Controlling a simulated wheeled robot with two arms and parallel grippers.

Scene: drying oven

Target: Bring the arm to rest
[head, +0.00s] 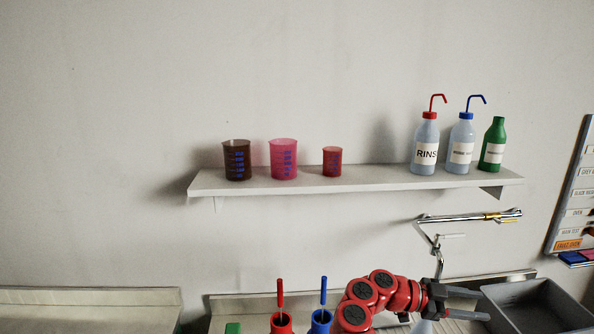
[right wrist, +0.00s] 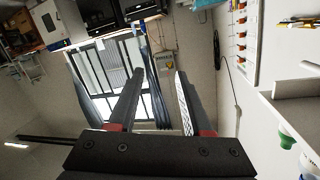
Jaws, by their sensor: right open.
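My right arm (head: 385,293) is red and black and reaches in at the bottom right of the head view. Its gripper (head: 484,303) points to the right, with its fingers apart and nothing between them. In the right wrist view the two dark fingers (right wrist: 155,100) are also spread and empty, with the room's window behind them. My left gripper is not in the head view.
A wall shelf (head: 355,181) holds beakers (head: 284,160) and bottles (head: 425,148). A metal faucet (head: 470,218) stands close above the right gripper. A dark grey sink or bin (head: 535,305) lies to its right. Red and blue-handled items (head: 322,318) stand left of the arm.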

